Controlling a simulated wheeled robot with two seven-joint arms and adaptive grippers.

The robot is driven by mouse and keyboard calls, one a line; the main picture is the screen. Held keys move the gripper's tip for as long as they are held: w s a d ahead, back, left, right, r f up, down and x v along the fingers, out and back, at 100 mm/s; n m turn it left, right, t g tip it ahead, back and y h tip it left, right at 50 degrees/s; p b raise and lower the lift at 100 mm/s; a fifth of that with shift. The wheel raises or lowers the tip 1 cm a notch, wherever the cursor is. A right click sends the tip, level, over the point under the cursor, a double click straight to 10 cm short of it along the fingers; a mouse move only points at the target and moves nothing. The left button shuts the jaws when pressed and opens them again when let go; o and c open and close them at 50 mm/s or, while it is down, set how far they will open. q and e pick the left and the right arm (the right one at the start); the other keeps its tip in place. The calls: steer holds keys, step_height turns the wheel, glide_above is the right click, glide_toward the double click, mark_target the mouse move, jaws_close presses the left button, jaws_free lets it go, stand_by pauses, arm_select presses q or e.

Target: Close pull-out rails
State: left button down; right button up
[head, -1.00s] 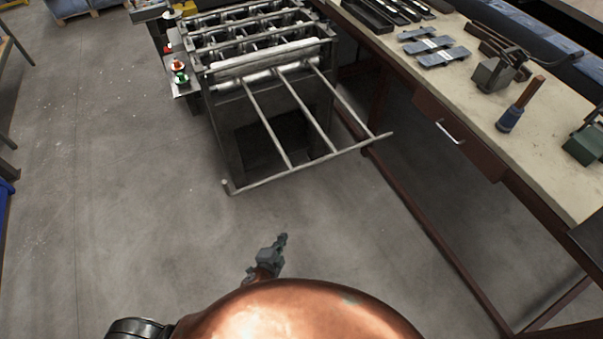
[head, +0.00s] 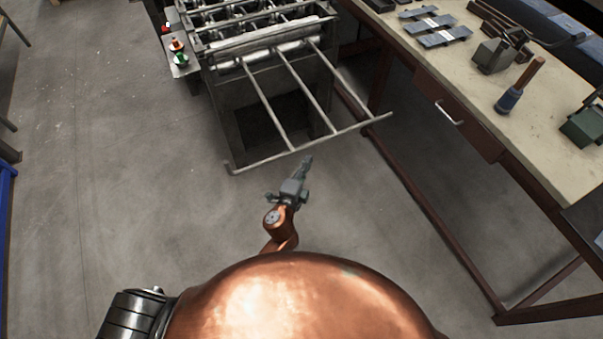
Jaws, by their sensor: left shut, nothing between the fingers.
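The pull-out rails (head: 317,103) are grey metal bars reaching out from the front of the forming machine (head: 222,95), joined by a crossbar (head: 270,158) at their near end. They stand extended toward me. My left gripper (head: 307,160) is shut and empty. In the picture its tip lies just below the middle of the crossbar; I cannot tell whether it touches. My right gripper is not in view.
A workbench (head: 560,150) with a drawer and several hand tools runs along the right. A small side panel with red and green buttons (head: 180,58) sits at the machine's left. The floor (head: 110,180) at left is clear.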

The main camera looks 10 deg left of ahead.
mark_target(305, 148)
arm_select(q)
steer(key=shift+w+a+f, duration=0.25)
steer(key=shift+w+a, duration=0.35)
steer(key=shift+w, duration=0.2)
steer(key=shift+w+a+f, duration=0.2)
steer(key=shift+w+a, duration=0.35)
steer(key=shift+w, duration=0.25)
